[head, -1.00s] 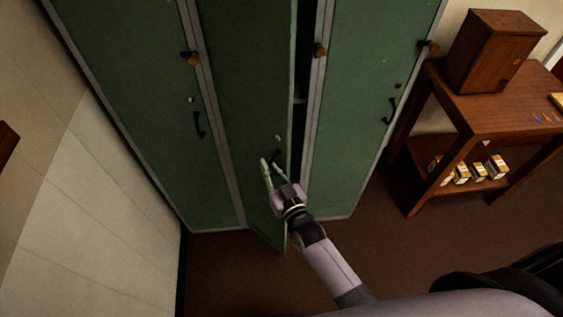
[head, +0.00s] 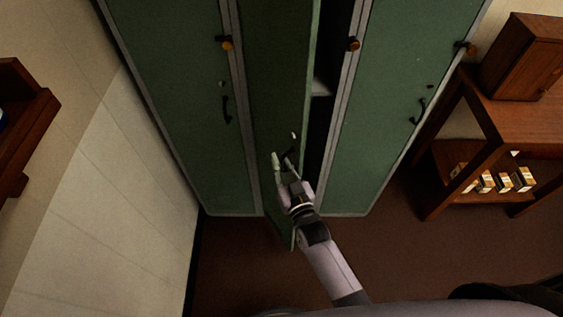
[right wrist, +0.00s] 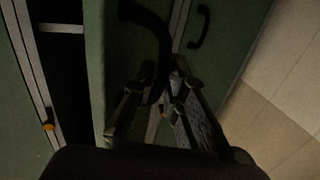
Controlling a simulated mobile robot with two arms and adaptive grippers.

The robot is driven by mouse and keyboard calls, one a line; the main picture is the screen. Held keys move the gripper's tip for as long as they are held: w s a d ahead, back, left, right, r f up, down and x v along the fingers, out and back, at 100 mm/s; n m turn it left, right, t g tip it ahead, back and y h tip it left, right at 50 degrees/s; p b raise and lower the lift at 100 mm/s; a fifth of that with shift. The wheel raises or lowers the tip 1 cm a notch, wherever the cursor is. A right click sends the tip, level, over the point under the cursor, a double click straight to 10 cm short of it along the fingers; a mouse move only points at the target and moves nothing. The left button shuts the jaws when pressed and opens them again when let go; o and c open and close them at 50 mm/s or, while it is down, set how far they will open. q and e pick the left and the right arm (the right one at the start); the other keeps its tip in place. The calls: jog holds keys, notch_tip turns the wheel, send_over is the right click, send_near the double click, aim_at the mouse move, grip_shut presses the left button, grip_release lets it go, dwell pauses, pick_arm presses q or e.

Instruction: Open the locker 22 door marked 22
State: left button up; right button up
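The middle green locker door (head: 276,95) stands part-way open, swung out towards me, with a dark gap on its right side. No number on it can be read. Its black curved handle (head: 291,153) is near my right gripper (head: 283,160); the handle also shows in the right wrist view (right wrist: 161,45). There, my right gripper (right wrist: 163,68) has its fingers apart, one on each side of the handle's lower part. Whether a finger touches the handle is unclear. My left gripper is in no view.
Shut green lockers stand left (head: 180,100) and right (head: 390,100) of the open door, with orange-brown knobs. A pale wall (head: 130,200) is at left. A brown wooden table (head: 525,105) with small boxes on its shelf stands at right. The brown floor before the lockers is clear.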

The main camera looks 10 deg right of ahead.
jog(key=shift+o, duration=0.3)
jog(key=v, duration=1.2)
